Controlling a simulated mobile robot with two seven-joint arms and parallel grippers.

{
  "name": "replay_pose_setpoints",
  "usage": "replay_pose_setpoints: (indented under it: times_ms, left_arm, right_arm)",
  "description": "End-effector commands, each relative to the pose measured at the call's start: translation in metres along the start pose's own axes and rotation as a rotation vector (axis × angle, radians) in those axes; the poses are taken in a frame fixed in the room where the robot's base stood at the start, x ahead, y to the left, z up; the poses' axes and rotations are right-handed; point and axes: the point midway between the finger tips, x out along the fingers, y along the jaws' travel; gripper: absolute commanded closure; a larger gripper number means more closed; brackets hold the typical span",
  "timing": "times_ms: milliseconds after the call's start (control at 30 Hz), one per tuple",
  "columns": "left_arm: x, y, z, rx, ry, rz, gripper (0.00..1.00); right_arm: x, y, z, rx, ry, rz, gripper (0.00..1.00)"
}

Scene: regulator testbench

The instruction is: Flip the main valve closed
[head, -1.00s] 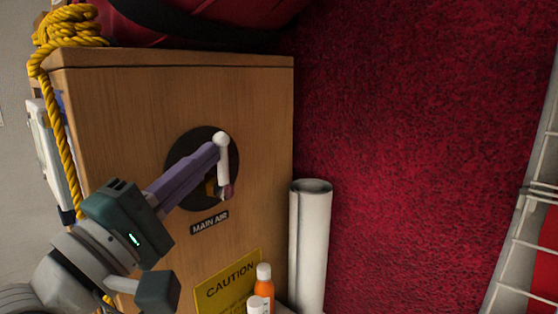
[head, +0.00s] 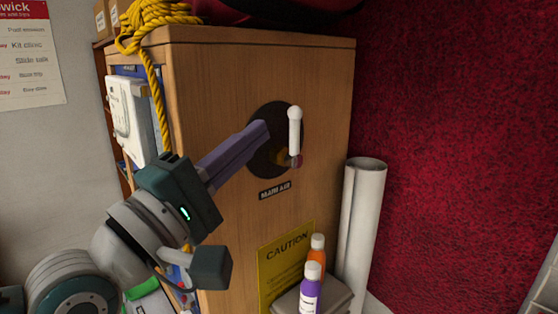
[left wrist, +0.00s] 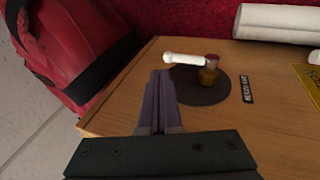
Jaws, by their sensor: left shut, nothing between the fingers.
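The main valve has a white lever handle (head: 295,131) that stands upright in the head view, above a brass body on a dark round plate (head: 262,160). A "MAIN AIR" label (head: 275,189) sits below it on the wooden cabinet side. In the left wrist view the white handle (left wrist: 185,58) and brass body (left wrist: 208,76) show clearly. My left gripper (head: 262,132) is shut and empty, its purple fingers beside the handle on its left. In the left wrist view its fingertips (left wrist: 160,74) are just short of the handle, with a small gap. My right gripper is not in view.
The wooden cabinet (head: 220,90) carries yellow rope (head: 150,25) and a red bag (left wrist: 50,60).

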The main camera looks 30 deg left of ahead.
Motion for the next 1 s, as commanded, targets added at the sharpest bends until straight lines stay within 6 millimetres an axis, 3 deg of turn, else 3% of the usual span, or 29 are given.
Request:
replay_pose_setpoints:
  times_ms: [200,433,633,1000]
  left_arm:
    - [-0.042,0.009,0.000,0.000,-0.001,-0.005,1.00]
    - [-0.074,0.022,0.000,0.000,0.000,-0.006,1.00]
    - [-0.085,0.029,0.001,0.002,-0.001,-0.004,1.00]
    - [-0.086,0.030,0.001,0.001,0.000,-0.004,1.00]
  right_arm:
    - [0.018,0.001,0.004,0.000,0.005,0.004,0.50]
    - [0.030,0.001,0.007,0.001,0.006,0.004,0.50]
    - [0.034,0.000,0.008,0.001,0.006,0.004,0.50]
    - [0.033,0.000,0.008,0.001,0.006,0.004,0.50]
